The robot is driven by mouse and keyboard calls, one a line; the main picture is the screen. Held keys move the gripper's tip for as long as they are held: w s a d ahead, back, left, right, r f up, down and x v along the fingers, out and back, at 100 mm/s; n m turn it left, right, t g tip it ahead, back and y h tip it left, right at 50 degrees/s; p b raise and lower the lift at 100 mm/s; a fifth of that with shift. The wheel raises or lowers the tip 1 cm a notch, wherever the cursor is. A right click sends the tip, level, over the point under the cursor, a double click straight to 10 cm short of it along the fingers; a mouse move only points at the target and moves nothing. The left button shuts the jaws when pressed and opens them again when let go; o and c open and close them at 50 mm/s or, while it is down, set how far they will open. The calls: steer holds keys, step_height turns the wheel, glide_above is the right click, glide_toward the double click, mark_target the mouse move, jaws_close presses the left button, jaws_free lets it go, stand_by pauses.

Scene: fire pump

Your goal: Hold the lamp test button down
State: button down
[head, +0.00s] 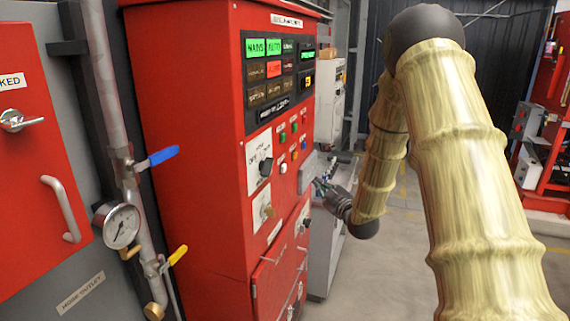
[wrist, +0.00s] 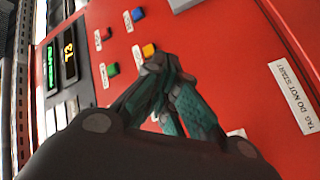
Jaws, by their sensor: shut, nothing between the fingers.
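The red pump control cabinet (head: 200,130) carries a cluster of small coloured buttons. The wrist view shows an amber button (wrist: 149,50), a blue button (wrist: 138,13), a red button (wrist: 106,33) and a green button (wrist: 113,68). Their labels are too small to read, so I cannot tell which is the lamp test button. My gripper (wrist: 158,62) is shut and empty, its fingertips close beside the amber button and partly covering the panel there. I cannot tell whether they touch it. In the head view my gripper (head: 319,183) is at the cabinet's right side, below the buttons.
A lit indicator panel (head: 275,68) is above the buttons. A rotary selector (head: 265,166) is to their left. A white "TAG DO NOT START" label (wrist: 294,97) is on the red face. Blue-handled (head: 164,155) and yellow-handled (head: 178,255) valves stand left. Floor at right is open.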

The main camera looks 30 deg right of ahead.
mark_target(283, 168)
steer(key=r, duration=0.1)
steer(key=d+r, duration=0.1)
steer(key=shift+w+r+t, duration=0.15)
steer(key=shift+r+t, duration=0.15)
steer(key=shift+r, duration=0.05)
steer(key=w+a, duration=0.5)
steer(key=w, duration=0.1)
steer(key=shift+w+a, duration=0.3)
steer(key=shift+a, duration=0.05)
steer(key=shift+w+a, duration=0.1)
stand_by(1.6)
steer(key=shift+w+a+b, duration=0.25)
steer(key=shift+w+b, duration=0.05)
steer(key=shift+b, duration=0.05)
steer(key=shift+w+a, duration=0.3)
steer(key=shift+w, duration=0.05)
stand_by(1.7)
